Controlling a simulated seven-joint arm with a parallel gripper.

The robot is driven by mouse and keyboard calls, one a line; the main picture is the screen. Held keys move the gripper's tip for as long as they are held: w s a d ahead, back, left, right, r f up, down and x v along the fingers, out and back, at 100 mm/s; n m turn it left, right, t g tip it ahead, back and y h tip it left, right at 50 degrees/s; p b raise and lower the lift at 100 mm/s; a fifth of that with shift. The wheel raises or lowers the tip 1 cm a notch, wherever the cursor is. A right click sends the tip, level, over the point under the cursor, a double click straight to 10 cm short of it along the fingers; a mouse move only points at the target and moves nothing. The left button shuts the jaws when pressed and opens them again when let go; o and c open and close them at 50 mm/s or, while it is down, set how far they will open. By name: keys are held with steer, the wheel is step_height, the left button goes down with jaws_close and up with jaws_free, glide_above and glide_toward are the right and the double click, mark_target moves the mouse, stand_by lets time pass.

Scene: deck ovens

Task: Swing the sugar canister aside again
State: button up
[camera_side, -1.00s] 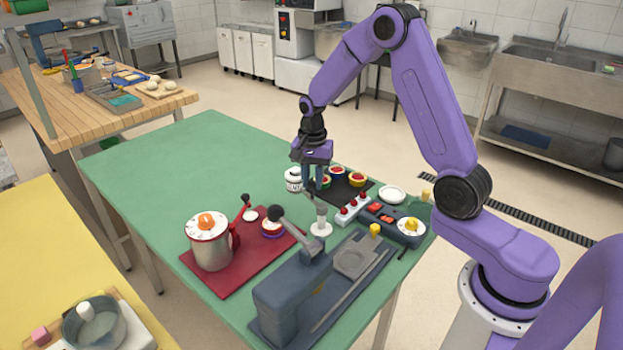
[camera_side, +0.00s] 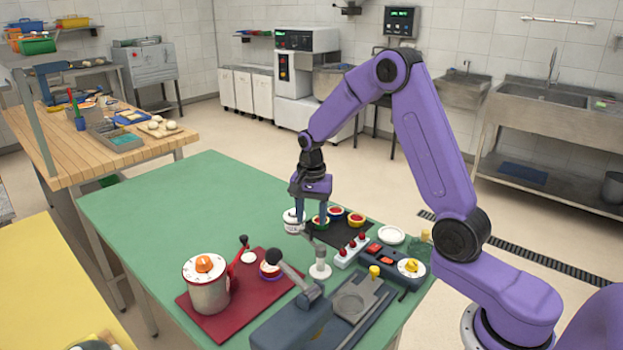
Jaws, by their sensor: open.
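One finger overlaps the canister's right part in the picture. I cannot tell whether it touches the canister. Nothing shows held between the fingers.
A grey lever device (camera_side: 290,325), a switch box (camera_side: 385,262) and a metal pot (camera_side: 210,291) on a red board stand nearer. The green table's left rear (camera_side: 190,200) is clear.

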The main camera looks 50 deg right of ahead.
step_height(320, 180, up, 16)
steer(key=shift+f, duration=0.25)
stand_by(0.5)
steer(key=s+a+f+n, duration=0.2)
steer(key=s+a+n, duration=0.9)
steer(key=s, duration=0.1)
steer(key=s+f+n, duration=0.2)
steer(key=s+n, duration=0.5)
steer(key=s, duration=0.3)
steer(key=s+f+n, duration=0.3)
steer(key=s+n, duration=0.4)
steer(key=s, duration=0.3)
steer(key=shift+s, duration=0.4)
